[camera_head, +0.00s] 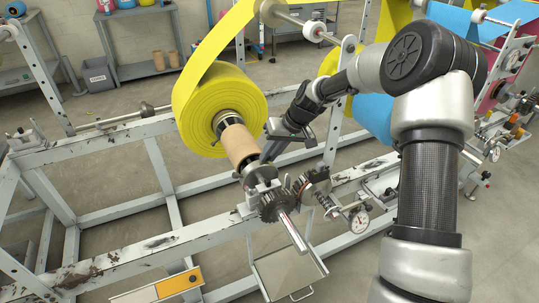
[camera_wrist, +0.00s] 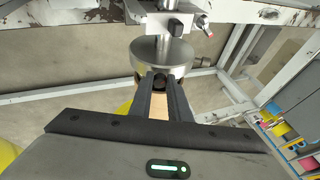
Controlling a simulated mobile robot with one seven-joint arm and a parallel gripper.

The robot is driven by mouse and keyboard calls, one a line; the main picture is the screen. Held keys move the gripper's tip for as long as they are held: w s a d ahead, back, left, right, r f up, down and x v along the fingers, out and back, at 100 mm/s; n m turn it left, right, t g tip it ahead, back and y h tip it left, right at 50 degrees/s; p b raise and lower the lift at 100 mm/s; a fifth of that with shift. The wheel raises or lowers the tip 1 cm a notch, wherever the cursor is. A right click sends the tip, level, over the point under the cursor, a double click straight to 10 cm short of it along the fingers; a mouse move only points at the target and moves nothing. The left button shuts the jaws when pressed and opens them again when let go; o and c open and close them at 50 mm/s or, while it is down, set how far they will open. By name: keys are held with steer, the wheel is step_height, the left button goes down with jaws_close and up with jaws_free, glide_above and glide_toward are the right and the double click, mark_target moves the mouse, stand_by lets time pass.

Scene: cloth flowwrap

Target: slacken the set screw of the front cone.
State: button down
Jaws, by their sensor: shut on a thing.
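The front cone (camera_wrist: 162,53) is a shiny round metal piece on a shaft, at the top middle of the wrist view. In the head view the cone (camera_head: 257,174) sits at the near end of the brown core (camera_head: 238,146) of the yellow roll (camera_head: 208,105). My gripper (camera_wrist: 157,77) has its two dark fingers against the cone's near side, shut on a small dark knob-like part, which looks like the set screw (camera_wrist: 158,84). The fingers hide most of it. In the head view my gripper (camera_head: 273,152) reaches down beside the core to the cone.
Dark gears (camera_head: 275,206), a spring and a dial gauge (camera_head: 359,220) stand close on the near side of the cone. The white frame rail (camera_head: 130,245) runs below. A blue roll (camera_head: 373,115) is behind my arm. A grey shelf (camera_head: 145,65) stands far back.

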steer(key=shift+n, duration=0.5)
steer(key=shift+y, duration=0.3)
steer(key=c, duration=1.7)
jaws_free()
steer(key=shift+o, duration=0.2)
steer(key=shift+r, duration=0.1)
step_height(320, 180, up, 10)
steer(key=p, duration=0.2)
steer(key=shift+p, duration=0.3)
